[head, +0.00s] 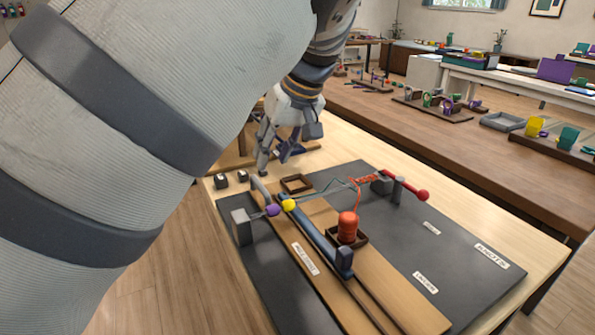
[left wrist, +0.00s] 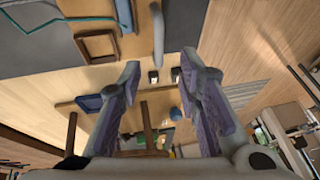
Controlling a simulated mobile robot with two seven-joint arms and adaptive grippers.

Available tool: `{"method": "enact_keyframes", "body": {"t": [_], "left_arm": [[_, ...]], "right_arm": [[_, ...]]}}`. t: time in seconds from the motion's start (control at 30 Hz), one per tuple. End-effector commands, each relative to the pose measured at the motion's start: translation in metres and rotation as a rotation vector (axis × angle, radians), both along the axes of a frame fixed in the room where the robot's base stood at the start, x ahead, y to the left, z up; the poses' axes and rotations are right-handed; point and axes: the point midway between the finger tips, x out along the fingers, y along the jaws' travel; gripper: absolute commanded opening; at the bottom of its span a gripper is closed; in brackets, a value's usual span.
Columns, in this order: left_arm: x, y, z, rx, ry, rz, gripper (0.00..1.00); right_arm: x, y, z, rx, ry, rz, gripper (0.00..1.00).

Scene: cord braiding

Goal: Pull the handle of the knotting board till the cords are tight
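The knotting board (head: 462,270) is a dark grey board with light wooden strips and a blue bar, lying on the light wooden table. A grey upright handle-like bar (head: 259,190) stands at its far left end; it also shows in the left wrist view (left wrist: 158,32). A teal cord (head: 322,191) and an orange cord (head: 358,195) run above the board, the orange one from an orange spool (head: 347,227). Purple (head: 272,210) and yellow (head: 289,204) beads sit near the left block. My left gripper (head: 273,163) is open and empty, above and beyond the bar. My right gripper is out of view.
A red-knobbed lever (head: 420,195) stands at the board's back right. A small wooden frame (head: 297,184) lies near the bar. Two small dark blocks (head: 231,180) sit on the table's left edge. Another bench (head: 450,134) with several objects stands behind.

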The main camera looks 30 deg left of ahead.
Motion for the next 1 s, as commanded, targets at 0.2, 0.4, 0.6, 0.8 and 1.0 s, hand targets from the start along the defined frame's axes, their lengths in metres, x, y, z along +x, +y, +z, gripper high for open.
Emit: {"method": "enact_keyframes", "body": {"t": [0.2,0.4,0.6,0.8,1.0], "left_arm": [[0.000,0.023,-0.052,0.000,0.007,0.000,0.32],[0.001,0.033,-0.073,0.001,0.002,-0.001,0.32],[0.001,0.034,-0.075,0.000,0.001,-0.002,0.32],[0.001,0.034,-0.075,0.000,0.001,-0.002,0.04],[0.001,0.034,-0.075,0.000,0.001,-0.002,0.00]], "right_arm": [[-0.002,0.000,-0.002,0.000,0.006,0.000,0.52],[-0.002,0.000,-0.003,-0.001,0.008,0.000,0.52],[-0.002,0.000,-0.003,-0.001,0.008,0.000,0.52],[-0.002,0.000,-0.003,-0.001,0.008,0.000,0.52],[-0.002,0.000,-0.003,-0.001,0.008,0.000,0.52]]}}
